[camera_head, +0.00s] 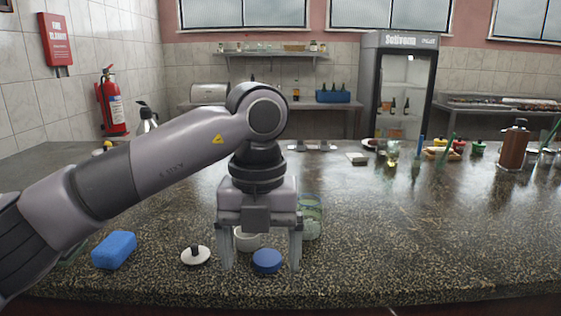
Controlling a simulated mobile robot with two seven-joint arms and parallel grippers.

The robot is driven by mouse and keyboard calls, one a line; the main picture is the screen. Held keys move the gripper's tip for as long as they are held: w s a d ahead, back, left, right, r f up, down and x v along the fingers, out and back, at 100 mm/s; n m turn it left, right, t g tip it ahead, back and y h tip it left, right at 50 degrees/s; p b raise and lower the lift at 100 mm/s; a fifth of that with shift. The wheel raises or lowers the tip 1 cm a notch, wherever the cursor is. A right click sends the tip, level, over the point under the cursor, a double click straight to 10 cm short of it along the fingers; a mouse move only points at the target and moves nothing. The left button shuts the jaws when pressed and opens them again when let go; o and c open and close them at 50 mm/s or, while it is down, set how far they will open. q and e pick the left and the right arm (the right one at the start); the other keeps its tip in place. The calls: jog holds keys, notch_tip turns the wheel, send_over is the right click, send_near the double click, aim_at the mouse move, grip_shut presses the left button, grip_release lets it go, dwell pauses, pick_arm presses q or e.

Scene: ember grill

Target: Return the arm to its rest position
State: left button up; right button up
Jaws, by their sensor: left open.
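My left arm comes in from the left and bends down over the counter. My left gripper (260,262) is open, its two fingers pointing down close to the countertop. A round blue lid (267,261) lies between the fingers or just in front of them; I cannot tell if they touch it. A small white cup (246,239) stands behind the fingers, partly hidden. A greenish jar (311,217) stands behind the right finger, partly hidden by the gripper. My right gripper is not in view.
A blue sponge (114,250) and a white lid with a dark knob (195,255) lie to the left. A brown bottle (514,147) and several small items stand at the back right. The speckled counter (430,240) is clear at the right front.

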pick_arm(q)
jog(key=s+d+f+m+g+h, duration=0.35)
jog(key=s+d+f+h, duration=0.2)
jog(key=d, duration=0.25)
jog(key=s+d+r+n+g+h+p, duration=0.25)
jog(key=s+d+r+g+h, duration=0.2)
jog(key=h, duration=0.75)
jog(key=w+a+n+t+h, duration=0.5)
jog(key=w+n+t+h, duration=0.15)
jog(key=n+t, duration=0.6)
jog(key=w+a+f+n+t+y, duration=0.4)
jog(key=a+f+n+t+y, duration=0.75)
jog(key=n+t, duration=0.3)
jog(key=s+a+f+n+g+y, duration=0.2)
jog(key=s+a+f+g+y, duration=0.1)
jog(key=f, duration=0.5)
jog(key=s+a+f+n+g+y, duration=0.2)
jog(key=s+a+f+n+y, duration=0.1)
jog(key=s+a+f, duration=0.3)
jog(key=s+a+f+n+g+y+p, duration=0.1)
jog(key=s+a+f+n+g+y, duration=0.2)
jog(key=s+f, duration=0.4)
notch_tip(320, 180, down, 3)
jog(key=shift+s+a+r+g+y, duration=0.15)
jog(key=shift+a+g+y, duration=0.15)
jog(key=shift+a+y, duration=0.45)
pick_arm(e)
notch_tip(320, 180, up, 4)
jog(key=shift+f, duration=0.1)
